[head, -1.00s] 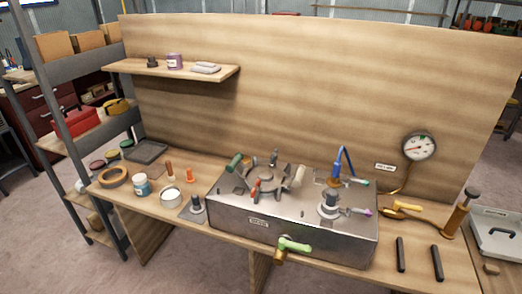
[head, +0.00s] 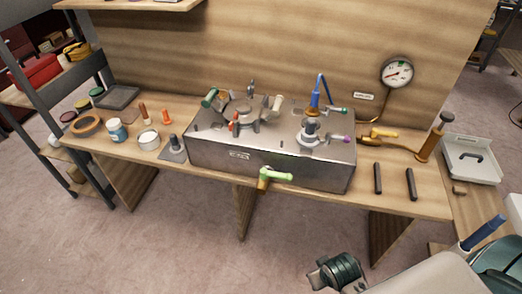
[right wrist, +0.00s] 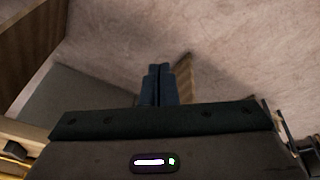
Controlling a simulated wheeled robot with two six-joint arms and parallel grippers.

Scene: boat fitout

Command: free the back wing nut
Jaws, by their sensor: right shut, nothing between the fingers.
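A grey metal box (head: 270,155) stands on the wooden bench. A round hatch (head: 243,111) lies on the left part of its top, with several fittings around it. A small grey upright fitting (head: 251,89) at the hatch's back looks like the back wing nut; its details are too small to tell. A green-handled fitting (head: 210,98) is at the left, a cream one (head: 277,103) at the right, a red one (head: 233,121) in front. My right gripper (right wrist: 158,70) is shut and empty, over the floor, away from the box. My left gripper is not in view.
A blue-handled fitting (head: 315,95) and a grey fitting with a purple tip (head: 311,131) stand on the box's right part. A green-handled valve (head: 274,176) sticks out in front. Jars and two dark bars (head: 378,178) lie on the bench; a gauge (head: 396,72) hangs behind.

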